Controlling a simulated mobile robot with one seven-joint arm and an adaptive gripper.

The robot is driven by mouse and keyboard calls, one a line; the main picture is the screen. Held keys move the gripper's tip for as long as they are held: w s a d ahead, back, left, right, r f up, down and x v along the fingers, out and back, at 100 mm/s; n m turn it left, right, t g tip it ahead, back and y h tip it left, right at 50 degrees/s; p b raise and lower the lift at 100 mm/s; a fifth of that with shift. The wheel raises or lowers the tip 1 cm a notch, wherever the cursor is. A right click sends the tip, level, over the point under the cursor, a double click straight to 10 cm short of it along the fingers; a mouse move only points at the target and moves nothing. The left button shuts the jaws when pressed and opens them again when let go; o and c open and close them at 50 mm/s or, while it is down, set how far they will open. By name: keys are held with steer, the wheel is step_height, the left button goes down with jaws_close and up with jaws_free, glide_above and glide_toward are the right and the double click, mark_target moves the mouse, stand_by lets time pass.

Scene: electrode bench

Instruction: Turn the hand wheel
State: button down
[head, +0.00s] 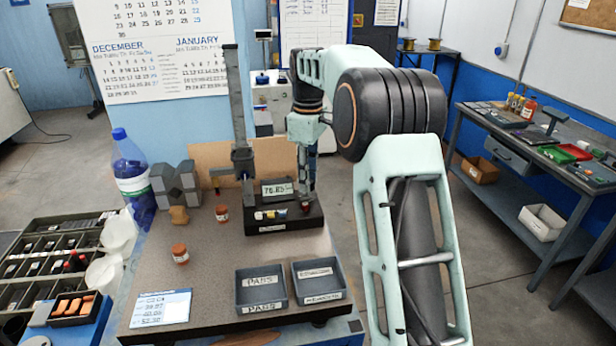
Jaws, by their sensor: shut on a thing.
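A dark height gauge stands on the grey bench plate, with a tall column (240,110), a carriage (243,160) and a black base (270,224). A small display on it (277,188) reads about 76.85. My arm reaches over from the right, and my gripper (307,188) points down at the right end of the base. It is shut at the hand wheel (305,207), of which only a small dark red and black part shows below the fingertips. The fingers are small and dark here, and the wheel's rim cannot be made out.
Two grey trays (262,307) (322,297) sit at the plate's front. Small red-capped jars (180,254) (222,213), grey blocks (176,184) and a blue-capped bottle (131,165) stand left. A label card (160,308) lies front left. The plate's middle is clear.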

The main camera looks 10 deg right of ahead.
steer(key=m+p, duration=0.2)
steer(key=m, duration=0.1)
steer(key=shift+r, duration=0.15)
steer(key=m+p, duration=0.1)
steer(key=m, duration=0.4)
steer(key=shift+p, duration=0.4)
steer(key=m, duration=0.3)
steer(key=shift+m, duration=0.3)
steer(key=m, duration=0.4)
steer(key=shift+m+p, duration=0.3)
steer(key=m, duration=1.2)
steer(key=shift+m, duration=2.1)
